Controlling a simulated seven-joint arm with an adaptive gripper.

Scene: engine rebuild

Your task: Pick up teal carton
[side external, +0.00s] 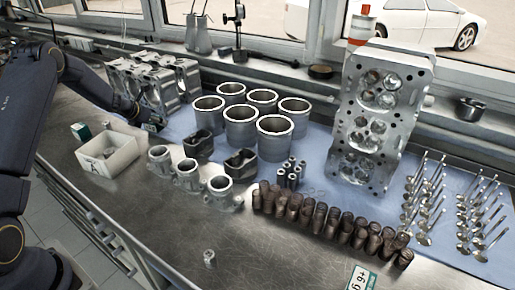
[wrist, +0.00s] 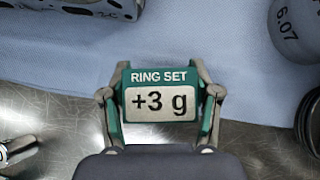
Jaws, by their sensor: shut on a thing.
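A teal carton (wrist: 160,78) with a white label reading "RING SET +3 g" shows in the middle of the wrist view. My gripper (wrist: 160,92) is shut on it, with one finger against its left side and one against its right. In the side external view my gripper (side external: 146,120) is at the upper left, beside the metal engine block. The held carton is mostly hidden there. Another small teal carton (side external: 82,131) stands left of the white bin, and a teal piece with a "+6 g" label (side external: 360,280) lies at the bottom edge.
A silver engine block (side external: 155,85) stands next to my gripper. A white open bin (side external: 108,153) is in front of it.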

